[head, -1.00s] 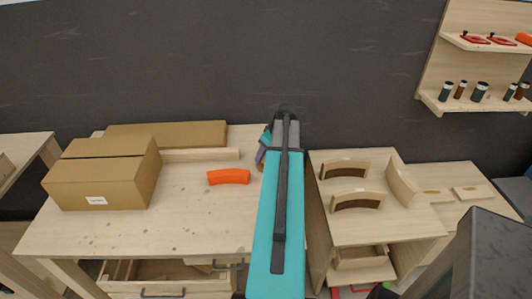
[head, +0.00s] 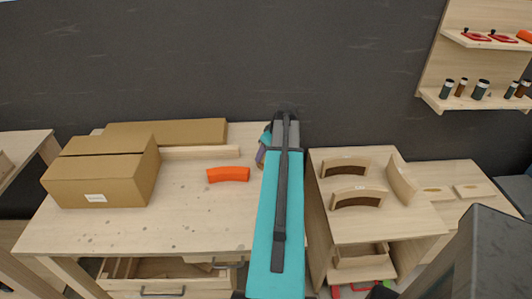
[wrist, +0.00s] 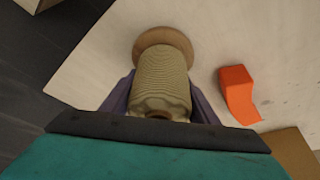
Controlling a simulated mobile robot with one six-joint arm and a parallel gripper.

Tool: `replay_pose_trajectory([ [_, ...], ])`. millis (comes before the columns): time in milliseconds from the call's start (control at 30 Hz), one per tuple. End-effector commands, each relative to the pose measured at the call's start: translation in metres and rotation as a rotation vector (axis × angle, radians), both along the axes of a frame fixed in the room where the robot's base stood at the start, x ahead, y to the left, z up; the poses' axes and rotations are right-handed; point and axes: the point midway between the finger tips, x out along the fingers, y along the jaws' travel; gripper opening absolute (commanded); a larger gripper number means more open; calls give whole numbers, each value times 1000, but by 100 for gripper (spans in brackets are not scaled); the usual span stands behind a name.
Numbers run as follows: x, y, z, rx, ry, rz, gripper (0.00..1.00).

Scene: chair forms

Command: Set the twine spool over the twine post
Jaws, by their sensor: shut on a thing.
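The twine spool (wrist: 160,75) is wound with beige twine and sits between the two purple fingers of my gripper (wrist: 160,100) in the wrist view. My gripper is shut on it. A round wooden disc (wrist: 163,42) shows at the spool's far end; I cannot tell whether it is the spool's flange or the base of the twine post. The near end shows a small brown centre. In the head view my gripper (head: 262,153) is over the back right part of the workbench, and my arm hides most of the spool. I cannot make out the twine post.
The workbench (head: 190,220) carries an orange curved block (head: 228,174), a cardboard box (head: 98,180) and a long brown box (head: 165,133) at the back. A lower cabinet with curved wooden forms (head: 357,198) stands to the right. The bench's middle is clear.

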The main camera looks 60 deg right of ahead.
Motion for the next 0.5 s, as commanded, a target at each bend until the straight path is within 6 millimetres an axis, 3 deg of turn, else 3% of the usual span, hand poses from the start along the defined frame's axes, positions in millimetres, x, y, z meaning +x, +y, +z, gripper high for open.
replay_pose_trajectory([
  [167,0,0,-2,0,0,0,28],
  [200,0,0,-2,0,0,0,61],
  [300,0,0,-2,0,0,0,76],
  [500,0,0,-2,0,0,0,76],
])
